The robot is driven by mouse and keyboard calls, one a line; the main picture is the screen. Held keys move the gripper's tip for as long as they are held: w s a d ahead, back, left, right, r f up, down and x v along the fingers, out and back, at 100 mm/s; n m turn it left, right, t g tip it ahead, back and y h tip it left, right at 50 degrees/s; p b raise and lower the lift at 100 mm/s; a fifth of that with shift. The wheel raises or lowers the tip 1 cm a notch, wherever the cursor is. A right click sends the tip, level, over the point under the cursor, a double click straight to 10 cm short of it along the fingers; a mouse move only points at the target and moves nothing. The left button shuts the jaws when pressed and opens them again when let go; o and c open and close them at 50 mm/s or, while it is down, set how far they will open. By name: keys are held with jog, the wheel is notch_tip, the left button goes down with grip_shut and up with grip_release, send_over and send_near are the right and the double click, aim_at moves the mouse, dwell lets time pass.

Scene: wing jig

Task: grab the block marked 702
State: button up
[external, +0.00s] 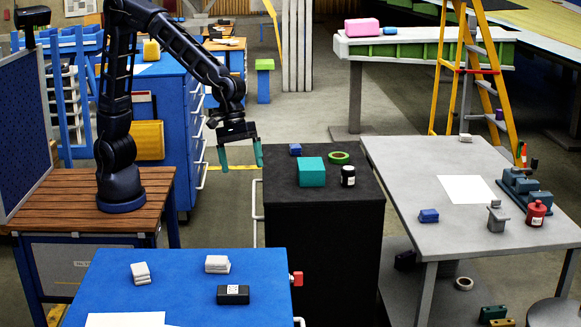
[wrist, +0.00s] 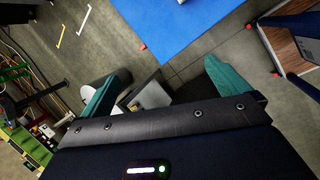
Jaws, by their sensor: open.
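No marking 702 can be read in either view. A black block with a white label (external: 233,294) lies on the blue table (external: 190,265) in the foreground; its print is too small to read. A teal block (external: 311,172) sits on the black cabinet (external: 325,205), with no number visible. My gripper (external: 240,157) has teal fingers spread apart with nothing between them. It hangs in the air just left of the cabinet, apart from both blocks. In the wrist view my gripper (wrist: 168,70) also shows open fingers; neither block can be made out there.
A black jar (external: 348,176), a green ring (external: 339,157) and a small blue block (external: 295,149) share the cabinet top. White stacks (external: 217,264) lie on the blue table. A grey table (external: 415,180) on the right holds a red container (external: 536,213) and tools.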

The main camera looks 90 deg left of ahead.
jog(key=d+f+n, duration=0.3)
jog(key=d+f, duration=0.3)
jog(key=d, duration=0.4)
jog(key=n+g, duration=0.2)
jog(key=n, duration=0.1)
send_near(233, 288)
jog(key=x, duration=1)
jog(key=shift+r+h, duration=0.1)
jog(key=shift+h, duration=0.2)
jog(key=c, duration=1.4)
